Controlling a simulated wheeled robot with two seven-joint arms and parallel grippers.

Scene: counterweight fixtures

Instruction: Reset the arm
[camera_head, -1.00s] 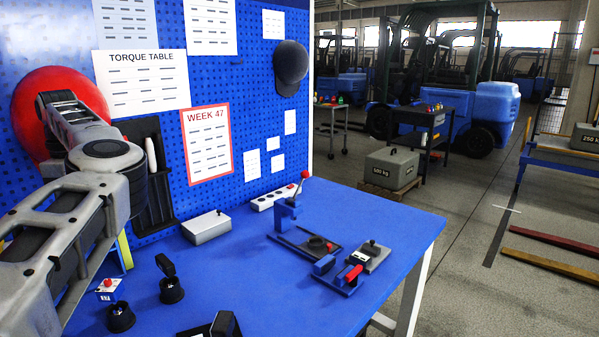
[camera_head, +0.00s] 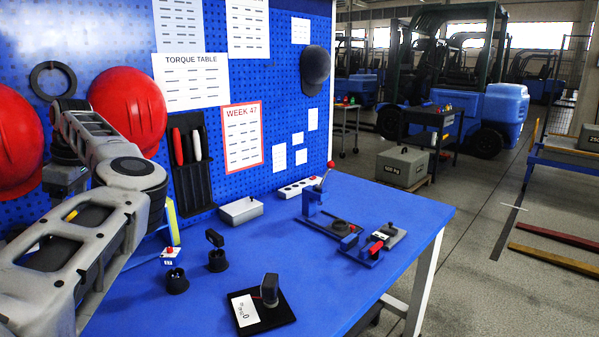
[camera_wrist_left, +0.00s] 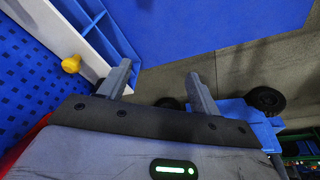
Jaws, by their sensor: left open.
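My left arm (camera_head: 112,170) comes in from the left in the head view, bent, in front of the blue pegboard and above the left part of the blue bench. In the left wrist view my left gripper (camera_wrist_left: 158,86) has its two grey fingers well apart, with nothing between them. The blue bench top (camera_wrist_left: 215,28) shows beyond the fingers, with a gap to it. My right gripper is not in view.
On the bench (camera_head: 355,200) stand a lever press (camera_head: 313,200), a red-handled fixture (camera_head: 375,248), a grey box (camera_head: 241,210), black cups (camera_head: 176,281) and a black plate with a label (camera_head: 262,308). Red helmets (camera_head: 128,108) hang behind my arm.

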